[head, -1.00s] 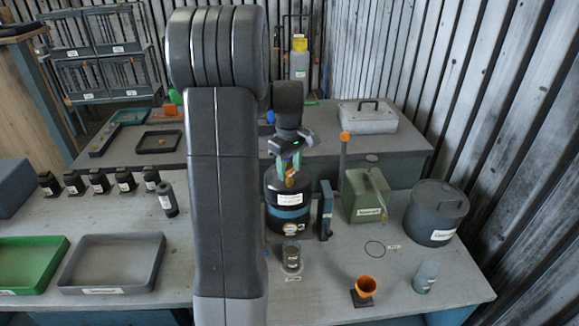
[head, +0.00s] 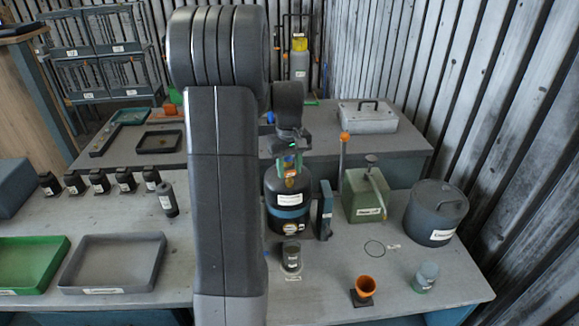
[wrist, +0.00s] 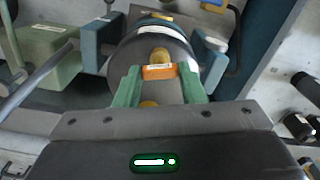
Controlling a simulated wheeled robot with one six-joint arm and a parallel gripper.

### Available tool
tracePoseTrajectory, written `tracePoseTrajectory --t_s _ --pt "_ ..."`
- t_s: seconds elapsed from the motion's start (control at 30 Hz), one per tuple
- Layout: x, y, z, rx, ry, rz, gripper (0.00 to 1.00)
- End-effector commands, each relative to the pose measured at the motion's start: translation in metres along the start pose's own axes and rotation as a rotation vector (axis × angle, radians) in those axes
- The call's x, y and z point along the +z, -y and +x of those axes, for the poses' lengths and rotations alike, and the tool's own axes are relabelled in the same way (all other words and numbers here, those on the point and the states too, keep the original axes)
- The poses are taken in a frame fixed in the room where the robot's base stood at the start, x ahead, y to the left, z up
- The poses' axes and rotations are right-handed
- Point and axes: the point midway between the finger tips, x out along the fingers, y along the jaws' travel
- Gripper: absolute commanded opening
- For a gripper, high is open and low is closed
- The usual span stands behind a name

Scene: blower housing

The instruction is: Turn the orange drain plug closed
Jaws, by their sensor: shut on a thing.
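The orange drain plug (wrist: 158,72) shows in the wrist view as an orange bar with a pale label strip, between my two green fingers. My gripper (wrist: 160,84) is shut on the plug, one finger at each end of it. In the head view my gripper (head: 289,168) points down at the top of the black blower housing (head: 288,200), which has a white label and a blue band. The housing (wrist: 185,48) also shows behind the plug in the wrist view. The plug's seat is partly hidden by the plug and fingers.
A blue upright block (head: 325,208) stands close right of the housing. A green canister (head: 362,200) and grey lidded pot (head: 434,215) are further right. A small dark jar (head: 291,256) stands in front. My arm hides the table left of the housing.

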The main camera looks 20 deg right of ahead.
Motion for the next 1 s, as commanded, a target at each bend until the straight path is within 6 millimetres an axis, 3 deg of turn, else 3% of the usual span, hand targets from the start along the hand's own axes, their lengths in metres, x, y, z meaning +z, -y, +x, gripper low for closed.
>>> tracePoseTrajectory --t_s 0.4,0.97,1.0 --pt "-0.0007 -0.0004 -0.0013 0.002 -0.003 0.212 0.14" --pt "-0.0009 -0.0006 -0.0015 0.002 -0.004 0.248 0.14" --pt "-0.0009 -0.0006 -0.0015 0.002 -0.004 0.248 0.4"
